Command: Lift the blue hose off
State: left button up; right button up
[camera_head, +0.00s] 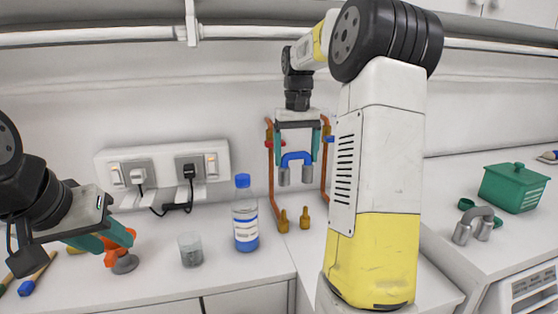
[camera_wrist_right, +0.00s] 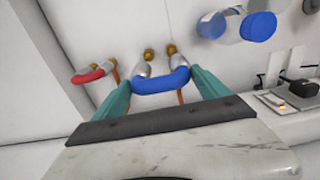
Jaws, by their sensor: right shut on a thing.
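The blue hose (camera_head: 297,157) is a short curved piece with grey metal ends pointing down. My right gripper (camera_head: 297,150) is shut on it, with one teal finger at each side. In the right wrist view, the blue hose (camera_wrist_right: 160,82) lies between the teal fingertips (camera_wrist_right: 163,86). In the head view, two brass fittings (camera_head: 283,220) (camera_head: 305,218) stand below the hose, with a visible gap under its grey ends. My left gripper (camera_head: 92,243) is open at the far left, beside an orange and grey object (camera_head: 119,246); whether they touch is unclear.
A water bottle (camera_head: 245,215) and a glass (camera_head: 190,249) stand left of the brass fittings. Copper pipes (camera_head: 269,180) run down the wall. A grey hose (camera_head: 480,215) and green box (camera_head: 514,188) are on the right counter.

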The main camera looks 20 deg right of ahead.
jog(key=shift+r, duration=1.25)
jog(key=shift+a, duration=0.1)
